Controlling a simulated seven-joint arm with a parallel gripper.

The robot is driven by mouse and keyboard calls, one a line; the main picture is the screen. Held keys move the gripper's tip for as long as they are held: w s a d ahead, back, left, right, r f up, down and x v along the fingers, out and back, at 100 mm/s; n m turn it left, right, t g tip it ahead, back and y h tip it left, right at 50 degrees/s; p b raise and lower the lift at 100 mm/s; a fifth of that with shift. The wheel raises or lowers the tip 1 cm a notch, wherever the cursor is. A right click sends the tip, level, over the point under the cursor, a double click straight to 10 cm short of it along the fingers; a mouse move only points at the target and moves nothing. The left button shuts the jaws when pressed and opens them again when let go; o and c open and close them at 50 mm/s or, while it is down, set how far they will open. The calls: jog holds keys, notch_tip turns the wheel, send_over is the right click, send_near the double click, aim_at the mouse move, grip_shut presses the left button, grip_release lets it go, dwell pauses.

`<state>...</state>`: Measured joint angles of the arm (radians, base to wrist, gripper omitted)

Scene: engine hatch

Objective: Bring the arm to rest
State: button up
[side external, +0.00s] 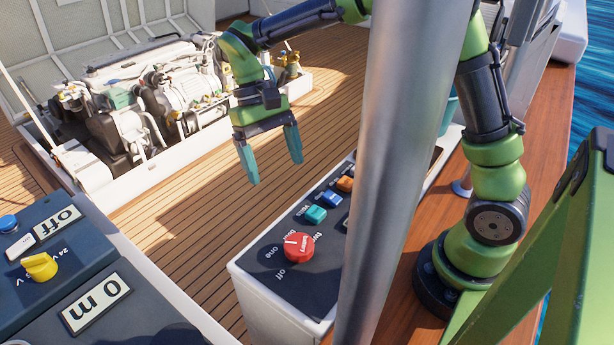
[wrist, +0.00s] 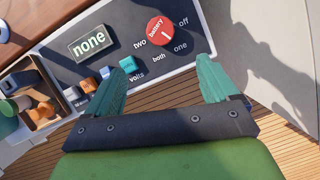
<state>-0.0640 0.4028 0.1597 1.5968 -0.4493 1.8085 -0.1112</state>
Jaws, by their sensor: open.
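My gripper (side external: 273,167) hangs in the air over the wooden deck, its two teal fingers pointing down. The fingers are apart with nothing between them. In the side view it is left of and above the control panel (side external: 262,268) and touches nothing. In the wrist view the gripper (wrist: 166,85) shows both fingertips spread below the panel. My green and black arm is bent, reaching from its base at the right past the grey pole to the gripper.
A grey pole (side external: 400,130) stands in front of the arm. The panel carries a red battery knob (side external: 298,247) and several coloured buttons; its display (wrist: 90,41) reads "none". An engine (side external: 150,95) sits in the open hatch. Another panel (side external: 110,265) has a yellow knob (side external: 40,267). Open deck lies between.

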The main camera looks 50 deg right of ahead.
jog(key=s+d+r+t, duration=0.3)
jog(key=s+t, duration=0.2)
jog(key=s, duration=0.1)
jog(key=s+d+r+m+t, duration=0.1)
jog(key=s+d+r+t, duration=0.2)
jog(key=s+t, duration=0.3)
jog(key=shift+d+r+y, duration=0.4)
jog(key=shift+r, duration=0.15)
jog(key=shift+s, duration=0.1)
